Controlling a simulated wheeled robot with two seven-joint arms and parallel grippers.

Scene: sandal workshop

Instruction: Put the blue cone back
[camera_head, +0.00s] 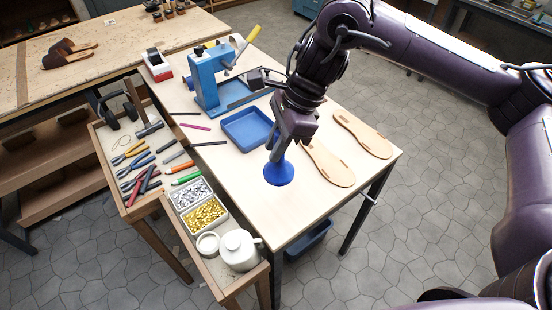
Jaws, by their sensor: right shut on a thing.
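The blue cone (279,172) stands upright with its wide base down, at or just above the table top; I cannot tell whether it touches. My right gripper (277,150) comes down from above and is shut on the narrow top of the cone, which the fingers partly hide. A shallow blue tray (247,137) lies on the table just behind and left of the cone, and it looks empty. My left gripper is not in view.
Two tan sandal soles, one (363,135) at the right and one (328,166) beside the cone, lie on the table. A blue press (207,80) stands at the back. Tools, rivet bins (205,214) and a white jug (240,250) fill the left side trays. The front table area (290,215) is clear.

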